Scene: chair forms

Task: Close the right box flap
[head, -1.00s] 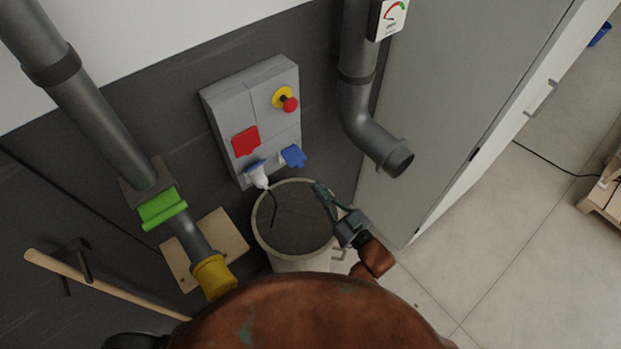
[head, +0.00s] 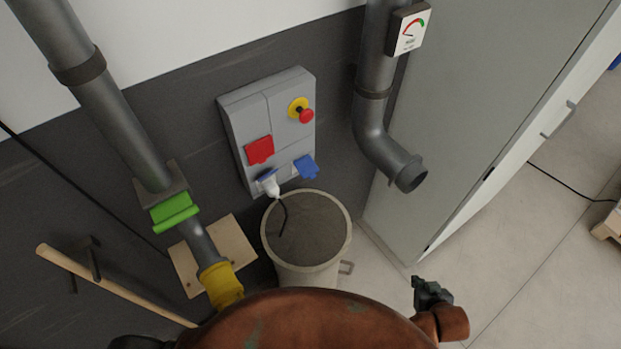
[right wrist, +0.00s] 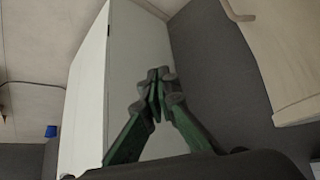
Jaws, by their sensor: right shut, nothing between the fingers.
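A grey wall box (head: 268,128) carries a red flap (head: 259,150), a red knob on a yellow base (head: 301,110) and two blue flaps at its lower edge. The right blue flap (head: 306,166) stands out from the box at a tilt, so it looks open. A white plug (head: 270,186) with a dark cable sits under the left blue flap. My right gripper (head: 430,289) is below and right of the box, well apart from it. In the right wrist view its green fingers (right wrist: 157,82) meet at the tips, with nothing between them. My left gripper is out of view.
A round bin (head: 345,235) stands under the box, and it also shows in the right wrist view (right wrist: 280,55). A grey pipe (head: 372,130) with a gauge and a tall cabinet (head: 470,110) are on the right. A pipe with a green collar (head: 174,211) is on the left.

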